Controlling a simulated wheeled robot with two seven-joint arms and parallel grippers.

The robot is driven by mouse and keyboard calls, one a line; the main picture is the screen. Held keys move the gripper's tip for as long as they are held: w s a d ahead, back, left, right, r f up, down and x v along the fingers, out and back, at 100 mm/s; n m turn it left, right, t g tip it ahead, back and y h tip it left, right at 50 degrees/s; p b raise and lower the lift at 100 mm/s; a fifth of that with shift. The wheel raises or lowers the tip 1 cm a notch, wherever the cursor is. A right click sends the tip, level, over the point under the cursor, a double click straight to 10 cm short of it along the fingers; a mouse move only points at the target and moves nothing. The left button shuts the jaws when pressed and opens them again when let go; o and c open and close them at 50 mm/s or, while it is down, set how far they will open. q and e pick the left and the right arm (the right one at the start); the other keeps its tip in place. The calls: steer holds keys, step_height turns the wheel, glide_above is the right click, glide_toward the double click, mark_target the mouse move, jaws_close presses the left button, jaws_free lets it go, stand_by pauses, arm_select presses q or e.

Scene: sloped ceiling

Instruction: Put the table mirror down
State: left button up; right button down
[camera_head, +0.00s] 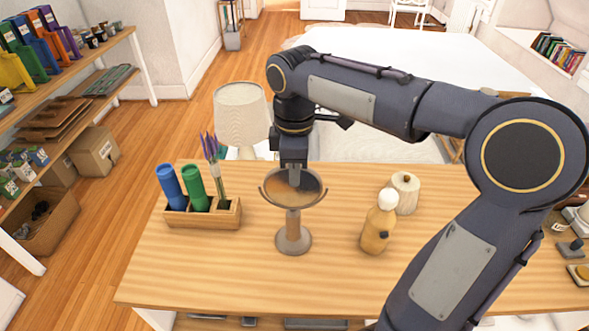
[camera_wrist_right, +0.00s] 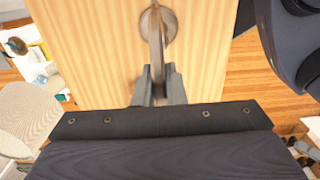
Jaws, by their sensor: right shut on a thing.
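The table mirror (camera_head: 293,241) stands upright in the head view, over the middle of the wooden table (camera_head: 330,285). It has a round tilted glass in a frame, a short stem and a round base. The base looks to be at the tabletop, but I cannot tell whether it touches. My right gripper (camera_head: 293,181) comes down from above and is shut on the mirror's upper rim. In the right wrist view the mirror (camera_wrist_right: 156,40) shows edge-on between the fingers (camera_wrist_right: 158,84), its base beyond. My left gripper is not in view.
A wooden holder (camera_head: 203,215) with blue and green cylinders and a purple plant is left of the mirror. A tan bottle (camera_head: 378,228) with a white top and a pale round container (camera_head: 405,192) are to the right. A lamp (camera_head: 242,115) is behind. The front tabletop is clear.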

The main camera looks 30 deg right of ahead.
steer(key=shift+f, duration=0.1)
steer(key=c, duration=1.5)
jaws_free()
step_height(320, 180, up, 12)
steer(key=p, duration=0.1)
steer(key=s+a+f+m+t+y, duration=0.1)
steer(key=s+a+f+m+t, duration=0.1)
steer(key=s+f+m, duration=0.4)
steer(key=s+a+f+m+t+y, duration=0.2)
steer(key=s+f+m, duration=0.5)
steer(key=s+f, duration=0.4)
steer(key=shift+t+y, duration=0.3)
steer(key=shift+t, duration=0.6)
steer(key=shift+a, duration=0.1)
